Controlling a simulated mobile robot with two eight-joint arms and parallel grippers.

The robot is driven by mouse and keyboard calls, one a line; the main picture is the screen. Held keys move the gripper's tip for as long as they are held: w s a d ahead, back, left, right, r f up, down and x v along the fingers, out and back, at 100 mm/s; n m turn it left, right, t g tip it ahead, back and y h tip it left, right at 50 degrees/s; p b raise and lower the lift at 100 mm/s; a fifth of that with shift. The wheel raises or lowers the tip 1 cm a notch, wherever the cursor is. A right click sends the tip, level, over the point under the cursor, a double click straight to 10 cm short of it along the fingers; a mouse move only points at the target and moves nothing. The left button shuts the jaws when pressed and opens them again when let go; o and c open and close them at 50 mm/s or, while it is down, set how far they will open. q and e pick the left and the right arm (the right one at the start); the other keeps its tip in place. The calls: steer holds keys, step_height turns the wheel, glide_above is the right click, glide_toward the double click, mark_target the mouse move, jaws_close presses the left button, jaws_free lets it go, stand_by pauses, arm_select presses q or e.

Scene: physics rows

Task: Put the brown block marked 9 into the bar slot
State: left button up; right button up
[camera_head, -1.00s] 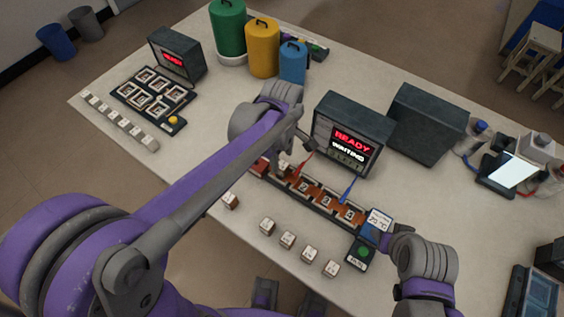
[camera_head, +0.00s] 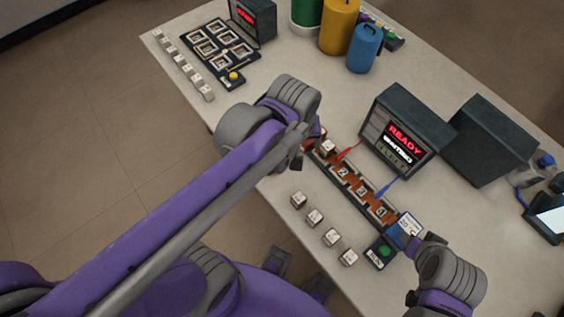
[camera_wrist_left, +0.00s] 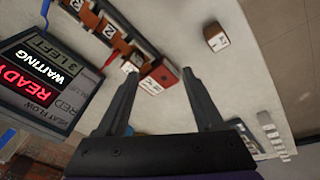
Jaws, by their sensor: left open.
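The bar (camera_head: 349,181) is a dark strip with numbered brown slots, running diagonally in front of the READY display. A pale-topped block (camera_head: 327,147) sits at its far-left end; it also shows in the wrist view (camera_wrist_left: 130,67). A lone brown block (camera_wrist_left: 215,38) with a white marked face lies on the table beside the bar in the wrist view; its mark is unreadable. My left gripper (camera_wrist_left: 160,75) is open and empty, its fingertips over the bar's red end. The arm mostly hides it in the head view. My right gripper (camera_head: 412,241) is at a blue-and-white card; its fingers are unclear.
Several loose blocks (camera_head: 315,217) stand in a row in front of the bar. The READY display (camera_head: 402,137) stands behind it, with red and blue probes reaching toward the bar. A green-button box (camera_head: 381,251) is at the near end. Coloured canisters (camera_head: 338,25) stand at the back.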

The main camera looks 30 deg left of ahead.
arm_select(q)
steer(key=s+a+f+m+t, duration=0.2)
steer(key=s+f+m, duration=0.2)
steer(key=s+m, duration=0.2)
steer(key=shift+s+a+f+t, duration=0.2)
steer(key=shift+a+f+t, duration=0.05)
steer(key=shift+f+t, duration=0.05)
